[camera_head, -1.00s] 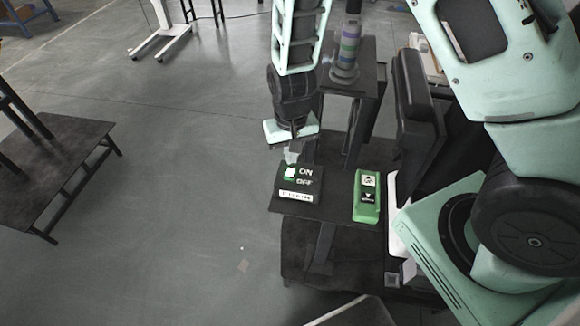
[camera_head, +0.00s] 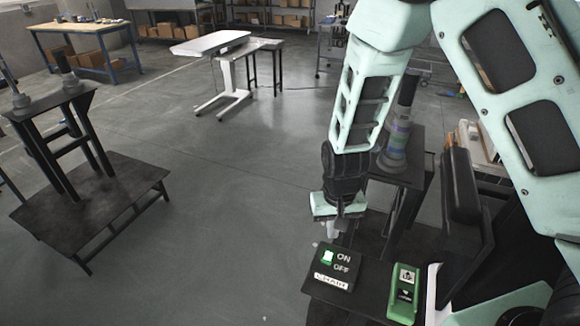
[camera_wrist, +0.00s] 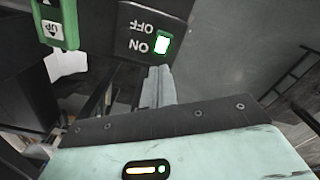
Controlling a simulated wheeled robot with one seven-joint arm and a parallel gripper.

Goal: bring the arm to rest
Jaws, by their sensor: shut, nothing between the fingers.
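My gripper (camera_head: 333,230) hangs pointing down in the head view, just above and behind the black switch panel (camera_head: 326,283). Its fingers are shut with nothing between them. The panel carries ON and OFF labels and a lit green-and-white rocker switch (camera_head: 327,256). In the wrist view the shut fingers (camera_wrist: 158,88) end just short of the lit switch (camera_wrist: 162,44), and a gap or light contact cannot be told apart there. A green handset (camera_head: 404,293) with an arrow button sits right of the panel; it also shows in the wrist view (camera_wrist: 55,22).
A dark low platform with a raised stand (camera_head: 95,205) is at left. A white-topped wheeled table (camera_head: 210,43) is farther back. The floor between is clear.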

